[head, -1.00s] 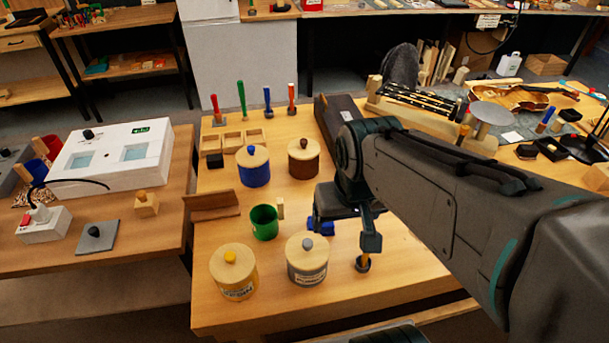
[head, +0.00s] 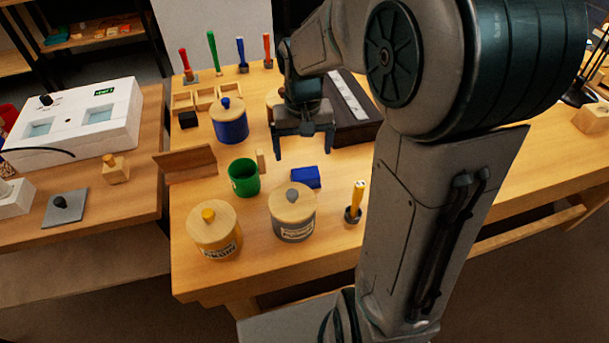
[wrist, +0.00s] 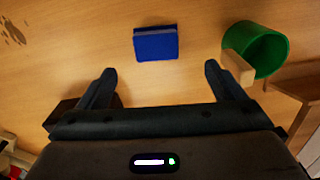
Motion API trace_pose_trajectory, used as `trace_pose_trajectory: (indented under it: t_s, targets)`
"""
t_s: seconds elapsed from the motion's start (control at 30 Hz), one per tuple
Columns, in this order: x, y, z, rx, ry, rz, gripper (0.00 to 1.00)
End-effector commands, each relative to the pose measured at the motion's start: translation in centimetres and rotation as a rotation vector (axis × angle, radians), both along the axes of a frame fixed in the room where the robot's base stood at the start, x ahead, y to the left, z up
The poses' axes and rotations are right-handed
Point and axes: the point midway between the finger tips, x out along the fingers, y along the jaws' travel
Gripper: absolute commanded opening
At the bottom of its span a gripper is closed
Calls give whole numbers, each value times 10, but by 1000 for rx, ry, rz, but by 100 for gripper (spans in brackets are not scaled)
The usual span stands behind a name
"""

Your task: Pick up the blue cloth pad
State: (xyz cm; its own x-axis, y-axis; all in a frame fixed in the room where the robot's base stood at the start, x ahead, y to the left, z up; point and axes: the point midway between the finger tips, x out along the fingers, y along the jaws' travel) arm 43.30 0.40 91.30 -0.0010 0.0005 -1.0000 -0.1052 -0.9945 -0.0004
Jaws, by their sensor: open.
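The blue cloth pad (head: 306,177) is a small blue block-like piece lying on the wooden bench, right of the green mug. It also shows in the wrist view (wrist: 156,44), ahead of the fingers and near the middle between their lines. My gripper (head: 306,156) is open and empty, above the bench and a little behind the pad in the head view. In the wrist view both fingertips (wrist: 160,72) are spread wide and apart from the pad.
The green mug (head: 244,178) with a wooden handle stands left of the pad. A grey-labelled pot (head: 293,215) and a yellow-labelled pot (head: 214,233) stand in front. A yellow-handled tool (head: 356,200) stands upright at right. A blue pot (head: 230,123) is behind.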

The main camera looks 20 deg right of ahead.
Motion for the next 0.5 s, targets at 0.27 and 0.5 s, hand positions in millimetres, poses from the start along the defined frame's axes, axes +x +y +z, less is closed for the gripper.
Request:
trace_pose_trajectory:
  t_s: [0.27, 0.5]
  targets:
    - [-1, -1, -37, -1, 1, 1, 89]
    - [-4, -4, -63, 1, 5, -1, 89]
